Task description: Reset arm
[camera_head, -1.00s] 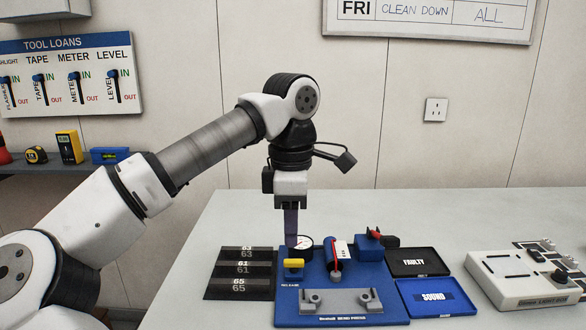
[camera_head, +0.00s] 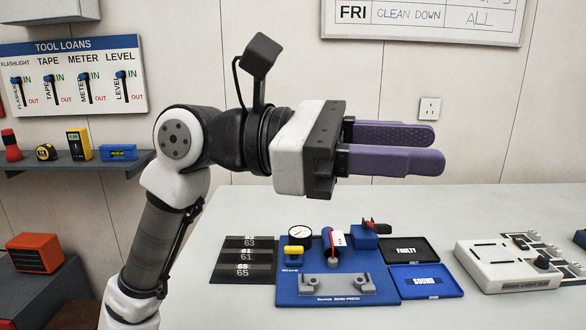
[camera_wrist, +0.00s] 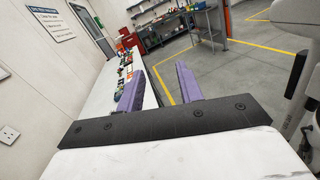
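My gripper (camera_head: 400,147) is raised above the bench in the head view, with its purple fingers pointing right. The fingers are apart with nothing between them. In the wrist view the two purple fingers (camera_wrist: 160,88) also stand apart, with a gap between them. My arm is folded up at the left of the head view, clear of the bench and of everything on it.
Black numbered slots (camera_head: 240,270) lie left, a FAULTY tray (camera_head: 435,263) and a SOUND tray (camera_head: 455,292) right. A white device (camera_head: 480,268) sits further right. A tool shelf (camera_head: 70,166) is at left.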

